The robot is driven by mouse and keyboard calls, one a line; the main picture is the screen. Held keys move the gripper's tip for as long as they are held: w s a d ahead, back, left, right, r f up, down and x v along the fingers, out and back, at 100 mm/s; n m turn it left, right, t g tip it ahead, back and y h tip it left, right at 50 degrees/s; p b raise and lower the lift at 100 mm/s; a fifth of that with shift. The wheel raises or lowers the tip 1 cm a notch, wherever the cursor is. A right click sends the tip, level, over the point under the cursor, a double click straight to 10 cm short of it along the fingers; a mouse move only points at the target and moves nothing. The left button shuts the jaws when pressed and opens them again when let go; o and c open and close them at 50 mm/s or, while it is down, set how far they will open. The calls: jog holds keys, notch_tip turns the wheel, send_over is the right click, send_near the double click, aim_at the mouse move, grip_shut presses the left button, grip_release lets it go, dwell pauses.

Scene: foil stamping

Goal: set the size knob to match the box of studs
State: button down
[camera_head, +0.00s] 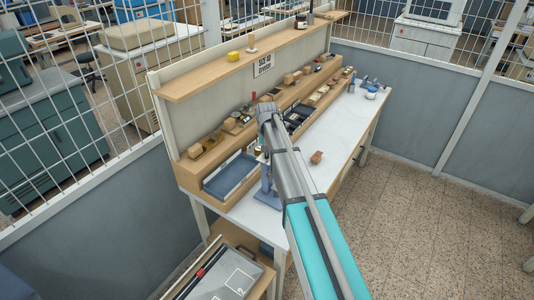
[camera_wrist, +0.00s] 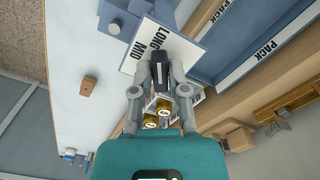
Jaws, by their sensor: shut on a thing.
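My gripper (camera_wrist: 159,72) is shut on a dark knob (camera_wrist: 160,46) at a white plate (camera_wrist: 134,68) printed LONG and MID; the fingers hide the rest of the plate and the knob's pointer. Two gold-coloured numbered pieces (camera_wrist: 151,121) show between the finger bases in the wrist view. In the head view my arm covers the knob and most of the blue machine (camera_head: 267,196) on the white bench. I cannot tell which container is the box of studs.
A blue tray (camera_head: 224,184) lies left of the machine; PACK labels show in the wrist view. Several small boxes and parts line the wooden shelf (camera_head: 215,131). A sign (camera_head: 263,66) hangs above. A brown block (camera_head: 316,157) lies on the bench to the right, with clear bench around it.

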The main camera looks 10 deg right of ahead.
jog(key=shift+m, duration=0.3)
jog(key=c, duration=0.6)
grip_release()
jog(key=shift+c, duration=0.2)
jog(key=shift+n, duration=0.5)
